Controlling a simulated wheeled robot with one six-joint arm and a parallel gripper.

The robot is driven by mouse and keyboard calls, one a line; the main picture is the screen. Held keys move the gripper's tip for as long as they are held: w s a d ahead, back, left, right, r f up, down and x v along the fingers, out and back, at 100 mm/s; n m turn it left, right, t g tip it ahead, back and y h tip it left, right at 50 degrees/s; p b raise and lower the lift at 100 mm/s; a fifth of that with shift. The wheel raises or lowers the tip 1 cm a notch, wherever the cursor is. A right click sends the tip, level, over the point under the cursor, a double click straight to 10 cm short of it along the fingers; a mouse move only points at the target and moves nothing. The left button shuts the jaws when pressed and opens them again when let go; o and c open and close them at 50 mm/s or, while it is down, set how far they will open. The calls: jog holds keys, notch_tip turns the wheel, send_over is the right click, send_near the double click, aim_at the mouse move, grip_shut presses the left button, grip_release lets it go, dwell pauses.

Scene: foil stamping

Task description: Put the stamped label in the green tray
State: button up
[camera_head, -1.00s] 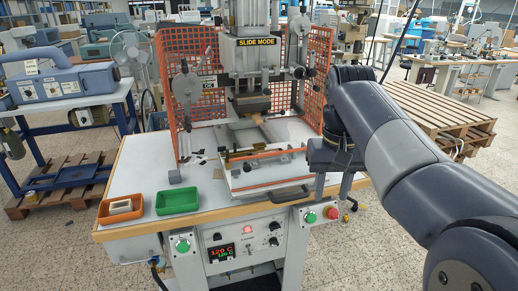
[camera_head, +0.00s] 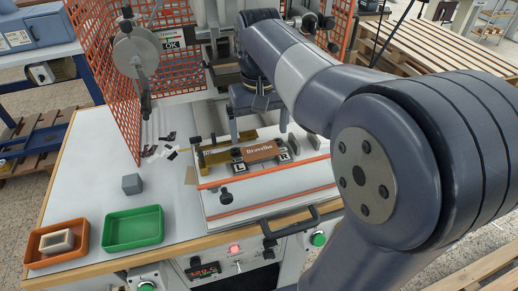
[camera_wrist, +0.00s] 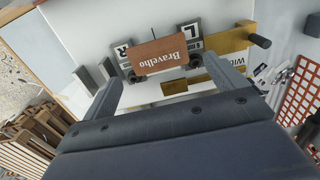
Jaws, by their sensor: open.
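The stamped label (camera_head: 260,152) is a small brown piece marked "Bravelho". It lies on the press's sliding plate, between small blocks marked L and R. The label (camera_wrist: 158,58) also shows in the wrist view, just beyond the fingertips. My gripper (camera_head: 256,128) is open and empty, just behind and above the label in the head view. In the wrist view my gripper (camera_wrist: 164,66) has one finger toward each side of the label; I cannot tell whether they touch it. The green tray (camera_head: 133,243) is empty at the table's front left.
An orange tray (camera_head: 37,258) holding a pale block stands left of the green tray. A grey cube (camera_head: 132,184) stands behind the green tray. Brass bars (camera_wrist: 230,40) lie near the label. The orange mesh guard (camera_head: 105,90) and the plate's handle (camera_head: 290,225) are obstacles.

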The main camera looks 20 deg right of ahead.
aim_at(261, 153)
jog(key=shift+o, duration=0.7)
jog(key=shift+s+d+f, duration=0.1)
jog(key=shift+s+f, duration=0.05)
jog(key=shift+f, duration=1.1)
jog(key=shift+s+d+f, duration=0.1)
jog(key=shift+f, duration=1.15)
jog(key=shift+f, duration=0.25)
jog(key=c, duration=1)
jog(key=shift+o, duration=0.2)
jog(key=shift+r, duration=0.1)
